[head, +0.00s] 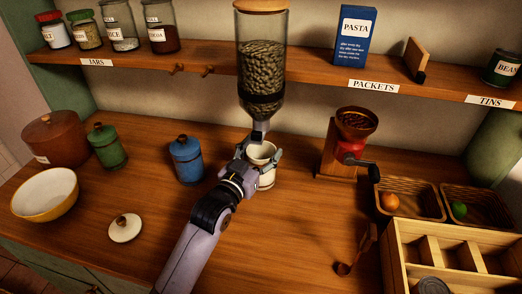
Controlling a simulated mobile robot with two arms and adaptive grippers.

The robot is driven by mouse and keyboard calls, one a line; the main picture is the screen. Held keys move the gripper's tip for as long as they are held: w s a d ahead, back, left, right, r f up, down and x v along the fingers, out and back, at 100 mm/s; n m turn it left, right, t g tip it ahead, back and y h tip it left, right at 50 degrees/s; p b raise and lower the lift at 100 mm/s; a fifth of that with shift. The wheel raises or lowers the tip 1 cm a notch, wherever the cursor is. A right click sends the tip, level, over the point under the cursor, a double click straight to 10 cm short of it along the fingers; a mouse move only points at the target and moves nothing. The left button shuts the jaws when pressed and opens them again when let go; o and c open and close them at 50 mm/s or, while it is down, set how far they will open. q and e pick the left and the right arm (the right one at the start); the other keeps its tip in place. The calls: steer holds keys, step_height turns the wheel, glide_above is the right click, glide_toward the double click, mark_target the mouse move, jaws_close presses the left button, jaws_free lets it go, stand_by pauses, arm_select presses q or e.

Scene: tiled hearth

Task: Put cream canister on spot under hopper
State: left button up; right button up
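The cream canister (267,180) stands upright with its open top just below the outlet of the glass hopper (262,75), which holds dark beans. My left gripper (261,158) has its fingers on both sides of the canister near the rim and looks shut on it. The gripper and wrist hide the canister's left side. The spot under the hopper is hidden by the canister and gripper, and I cannot tell whether the base touches the counter. A cream lid (125,228) with a brown knob lies on the counter at left. My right gripper is not in view.
A blue canister (186,160), green canister (107,147), brown pot (54,140) and yellow bowl (45,196) stand at left. A grinder (346,150), baskets (405,190), wooden box (415,240) and scoop (357,250) are at right. The front middle counter is clear.

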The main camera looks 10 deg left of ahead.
arm_select(q)
steer(key=shift+f, duration=0.1)
steer(key=o, duration=1.6)
steer(key=shift+o, duration=0.2)
steer(key=shift+s, duration=0.25)
steer(key=b+v, duration=0.1)
steer(key=v, duration=1)
steer(key=shift+s, duration=0.3)
steer(key=shift+a, duration=0.1)
